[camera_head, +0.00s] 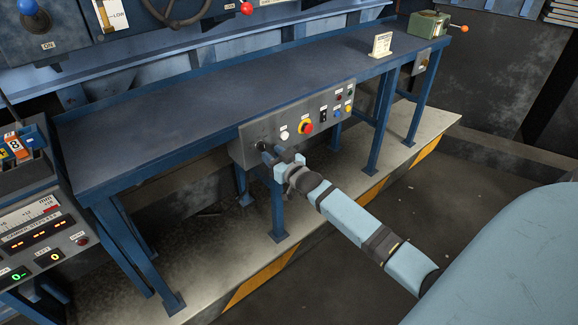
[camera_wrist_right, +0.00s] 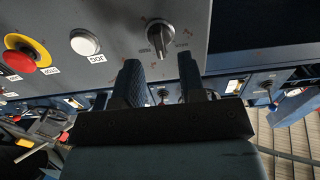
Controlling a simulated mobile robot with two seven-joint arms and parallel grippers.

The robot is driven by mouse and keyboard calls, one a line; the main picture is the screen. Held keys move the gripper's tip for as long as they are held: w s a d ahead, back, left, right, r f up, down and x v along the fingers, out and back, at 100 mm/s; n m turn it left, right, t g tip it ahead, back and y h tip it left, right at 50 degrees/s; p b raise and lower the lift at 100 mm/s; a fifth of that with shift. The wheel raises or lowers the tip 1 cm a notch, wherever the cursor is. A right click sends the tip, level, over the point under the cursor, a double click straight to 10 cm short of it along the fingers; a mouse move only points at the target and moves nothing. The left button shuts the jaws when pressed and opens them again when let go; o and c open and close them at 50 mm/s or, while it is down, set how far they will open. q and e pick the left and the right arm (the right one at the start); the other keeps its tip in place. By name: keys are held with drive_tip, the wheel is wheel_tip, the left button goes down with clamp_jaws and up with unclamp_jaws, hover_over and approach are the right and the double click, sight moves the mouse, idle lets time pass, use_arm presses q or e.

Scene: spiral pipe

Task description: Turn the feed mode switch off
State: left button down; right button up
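A grey control panel (camera_head: 240,152) hangs under the front edge of the blue bench. A rotary switch with a dark knob (camera_head: 262,145) sits at its left end; it also shows in the wrist view (camera_wrist_right: 160,38), its grip bar pointing roughly up and down the picture. It looks like the feed mode switch, but its small labels are unreadable. My right gripper (camera_head: 279,154) is close to the panel beside this knob. In the wrist view its two dark fingers (camera_wrist_right: 159,62) are apart with nothing between them, and the knob lies just beyond the fingertips. My left gripper is not in view.
A white jog button (camera_head: 284,135), a red emergency-type button on yellow (camera_head: 306,127) and small switches sit right of the knob. The blue bench top (camera_head: 220,95) overhangs the panel. A console with displays (camera_head: 40,235) stands at left.

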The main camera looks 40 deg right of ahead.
use_arm(q)
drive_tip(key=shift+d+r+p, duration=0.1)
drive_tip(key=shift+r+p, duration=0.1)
drive_tip(key=shift+p, duration=0.1)
use_arm(e)
drive_tip(key=s, duration=0.9)
drive_tip(key=shift+s, duration=0.4)
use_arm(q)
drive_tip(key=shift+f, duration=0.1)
